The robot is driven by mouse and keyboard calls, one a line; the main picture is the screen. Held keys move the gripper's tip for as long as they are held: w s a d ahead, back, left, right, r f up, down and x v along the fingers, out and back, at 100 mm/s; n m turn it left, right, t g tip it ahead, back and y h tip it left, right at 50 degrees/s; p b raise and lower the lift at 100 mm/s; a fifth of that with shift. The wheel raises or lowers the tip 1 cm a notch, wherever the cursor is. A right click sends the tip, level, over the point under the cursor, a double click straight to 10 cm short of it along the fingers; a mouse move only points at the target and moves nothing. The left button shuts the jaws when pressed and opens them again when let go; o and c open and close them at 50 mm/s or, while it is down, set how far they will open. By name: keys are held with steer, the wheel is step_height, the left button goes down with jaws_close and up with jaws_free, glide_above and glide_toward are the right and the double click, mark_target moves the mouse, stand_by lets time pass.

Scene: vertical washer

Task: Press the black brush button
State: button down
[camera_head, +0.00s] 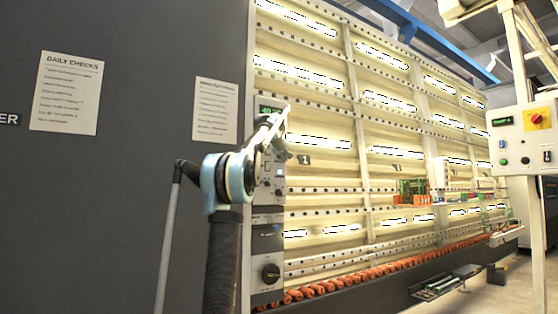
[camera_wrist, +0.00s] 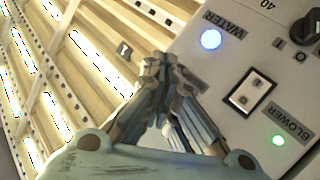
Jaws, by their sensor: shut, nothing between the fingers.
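My gripper (camera_wrist: 162,62) is shut and empty, its fingertips together over the left edge of a light grey control panel (camera_wrist: 228,68). A label partly hidden by the fingers lies just right of the fingertips, and I cannot read it. No black brush button shows clearly; the fingers cover that part of the panel. I cannot tell whether the fingertips touch the panel. In the head view, my gripper (camera_head: 277,122) is in front of the narrow panel column at the washer's near end.
The panel has a lit blue WATER button (camera_wrist: 211,40), a lit green BLOWER button (camera_wrist: 279,140), a rocker switch (camera_wrist: 249,91) and a black knob (camera_wrist: 307,28). The slatted washer frame (camera_wrist: 75,75) lies left. A separate control box (camera_head: 524,136) stands at the far right.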

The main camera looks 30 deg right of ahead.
steer(key=shift+w, duration=0.4)
stand_by(0.5)
steer(key=shift+s, duration=0.1)
stand_by(0.3)
steer(key=shift+s, duration=0.75)
steer(key=s, duration=0.5)
steer(key=shift+a, duration=0.1)
stand_by(0.9)
